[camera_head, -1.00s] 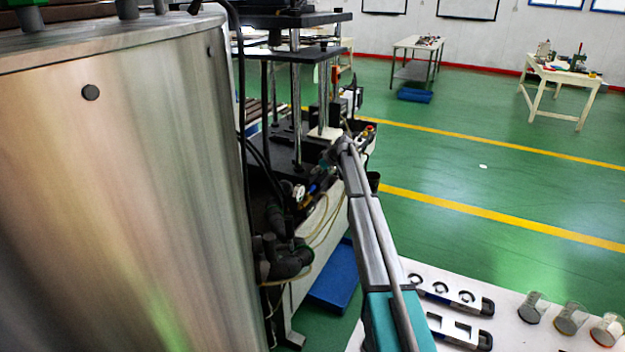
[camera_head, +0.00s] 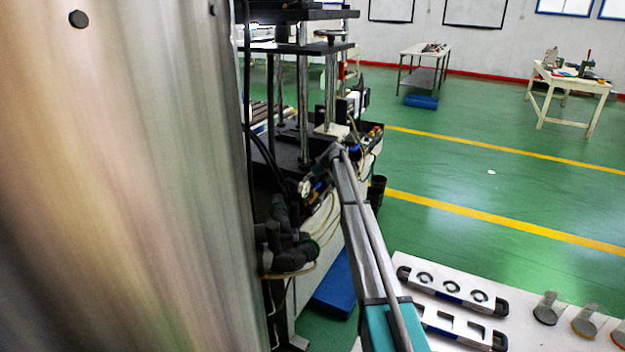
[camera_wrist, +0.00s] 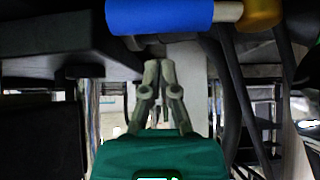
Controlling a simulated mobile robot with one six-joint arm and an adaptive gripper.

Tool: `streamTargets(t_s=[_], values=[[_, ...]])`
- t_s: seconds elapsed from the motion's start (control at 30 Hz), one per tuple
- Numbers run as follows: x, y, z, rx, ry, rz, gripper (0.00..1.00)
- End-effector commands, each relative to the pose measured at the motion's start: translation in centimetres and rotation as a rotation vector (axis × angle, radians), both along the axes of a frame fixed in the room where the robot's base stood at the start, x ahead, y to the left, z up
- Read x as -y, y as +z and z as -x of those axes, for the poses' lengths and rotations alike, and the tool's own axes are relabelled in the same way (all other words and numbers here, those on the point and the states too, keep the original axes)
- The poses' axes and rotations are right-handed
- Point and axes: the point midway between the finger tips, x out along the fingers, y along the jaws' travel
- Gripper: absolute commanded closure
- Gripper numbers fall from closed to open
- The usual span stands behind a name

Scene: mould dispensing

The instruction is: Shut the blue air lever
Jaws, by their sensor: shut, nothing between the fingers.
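The blue lever (camera_wrist: 160,15) crosses the top of the wrist view as a thick blue sleeve on a pale rod, with a brass-coloured fitting (camera_wrist: 262,12) at its right end. My gripper (camera_wrist: 159,66) is in the middle of the wrist view, its two fingers together and empty. The fingertips point toward the lever and appear just below it in the picture, with a gap showing. In the head view a small blue part (camera_head: 317,186) shows among the fittings beside my arm, probably the lever. My fingers are too small to make out there.
A black press (camera_head: 300,95) with metal columns stands beyond my arm. A large steel tank (camera_head: 120,200) fills the left. Dark hoses (camera_wrist: 235,95) run close on the right of my gripper. A white table (camera_head: 400,262) with moulds and cups is at lower right; open green floor lies beyond.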

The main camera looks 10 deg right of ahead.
Motion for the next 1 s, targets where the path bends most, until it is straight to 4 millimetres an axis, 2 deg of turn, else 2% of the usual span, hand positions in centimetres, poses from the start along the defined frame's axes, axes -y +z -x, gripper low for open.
streamTargets(t_s=[0.1, 0.2, 0.4, 1.0], values=[[-0.7, -1.3, -0.6, 0.001, 0.001, 0.0, 1.0], [0.7, -1.2, 0.6, 0.0, -0.001, 0.0, 1.0], [2.1, -1.5, 1.6, 0.0, 0.0, 0.0, 1.0], [2.7, -1.6, 1.9, 0.0, -0.004, 0.0, 1.0]])
